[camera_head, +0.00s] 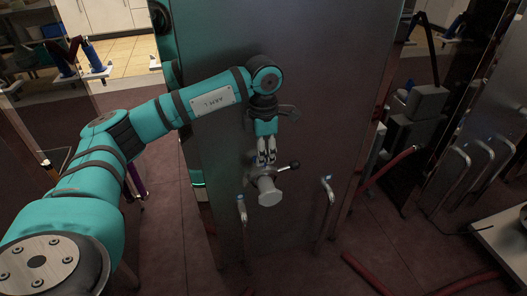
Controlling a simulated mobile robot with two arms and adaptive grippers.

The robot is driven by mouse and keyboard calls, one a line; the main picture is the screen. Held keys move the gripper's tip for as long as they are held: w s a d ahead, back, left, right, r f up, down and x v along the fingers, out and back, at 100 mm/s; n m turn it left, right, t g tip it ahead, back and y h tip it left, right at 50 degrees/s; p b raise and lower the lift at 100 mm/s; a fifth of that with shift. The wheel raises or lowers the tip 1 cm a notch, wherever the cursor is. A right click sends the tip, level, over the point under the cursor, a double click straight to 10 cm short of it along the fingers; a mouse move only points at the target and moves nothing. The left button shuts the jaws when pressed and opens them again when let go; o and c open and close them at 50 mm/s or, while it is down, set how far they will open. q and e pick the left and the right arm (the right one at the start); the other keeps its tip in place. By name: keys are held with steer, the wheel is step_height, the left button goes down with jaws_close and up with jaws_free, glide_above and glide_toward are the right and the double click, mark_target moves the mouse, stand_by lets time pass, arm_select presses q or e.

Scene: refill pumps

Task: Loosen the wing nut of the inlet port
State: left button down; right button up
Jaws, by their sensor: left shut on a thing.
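The inlet port (268,192) is a short grey pipe with a round cap, sticking out of a dark metal cabinet front (310,130). A small lever with a black knob (295,166) sticks out to the right of the port. My left gripper (266,160) points down at the top of the port, with its fingers close together. Its fingertips are at the port's clamp, where the wing nut would be. The wing nut itself is too small and covered by the fingers to make out. My right gripper is not in view.
Two curved metal handles, left (242,212) and right (327,200), stand out from the cabinet below the port. A red hose (388,167) runs at the right, and another (365,273) lies on the floor. A light table (505,235) stands at the right edge.

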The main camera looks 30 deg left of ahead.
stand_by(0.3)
arm_select(q)
steer(key=c, duration=1.4)
jaws_free()
steer(key=shift+o, duration=0.2)
steer(key=shift+r, duration=0.1)
step_height(320, 180, up, 12)
